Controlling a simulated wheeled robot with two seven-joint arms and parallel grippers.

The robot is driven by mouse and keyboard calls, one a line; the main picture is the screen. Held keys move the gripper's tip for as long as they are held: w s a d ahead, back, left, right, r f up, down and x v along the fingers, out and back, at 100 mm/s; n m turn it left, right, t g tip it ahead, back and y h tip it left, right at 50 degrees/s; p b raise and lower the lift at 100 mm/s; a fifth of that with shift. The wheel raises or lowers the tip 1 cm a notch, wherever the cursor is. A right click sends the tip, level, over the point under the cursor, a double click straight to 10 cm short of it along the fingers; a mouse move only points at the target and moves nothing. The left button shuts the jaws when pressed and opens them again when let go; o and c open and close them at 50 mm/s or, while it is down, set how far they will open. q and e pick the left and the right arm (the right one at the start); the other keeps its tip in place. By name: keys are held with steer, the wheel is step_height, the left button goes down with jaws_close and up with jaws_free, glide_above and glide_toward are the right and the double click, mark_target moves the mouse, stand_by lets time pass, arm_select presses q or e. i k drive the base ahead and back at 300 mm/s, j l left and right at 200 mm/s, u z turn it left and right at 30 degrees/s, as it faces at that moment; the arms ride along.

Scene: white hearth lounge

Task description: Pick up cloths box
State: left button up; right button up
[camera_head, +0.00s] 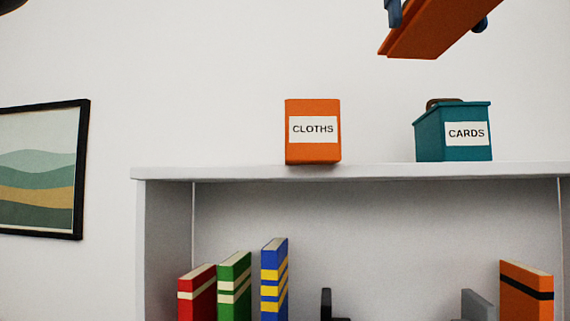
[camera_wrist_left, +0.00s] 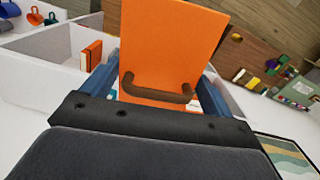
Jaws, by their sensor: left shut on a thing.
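The orange cloths box (camera_head: 313,148) stands upright on top of the white shelf unit in the head view, its white CLOTHS label facing me. No handle shows on its top. My left gripper (camera_head: 437,17) is at the upper right of the head view, above and to the right of this box and partly cut off by the frame. It is shut on a flat orange piece (camera_head: 430,34) that looks like a lid. In the left wrist view this piece (camera_wrist_left: 170,45) has a brown handle (camera_wrist_left: 158,92) between the blue fingers. My right gripper is not in view.
A teal CARDS box (camera_head: 430,138) with a brown handle stands right of the cloths box on the shelf top (camera_head: 230,172). The shelf top between them is clear. Several books stand in the compartment below. A framed picture (camera_head: 40,170) hangs at left.

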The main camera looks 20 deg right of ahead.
mark_target(312, 126)
steer(key=k+z, duration=0.1)
steer(key=z, duration=0.95)
steer(key=k+j+z, duration=0.15)
steer(key=j, duration=0.25)
steer(key=k+j+z, duration=0.1)
steer(key=j, duration=0.35)
steer(key=k+j+z, duration=0.15)
steer(key=k+j, duration=0.15)
steer(key=k+j+z, duration=0.15)
steer(key=j, duration=0.3)
steer(key=k, duration=0.05)
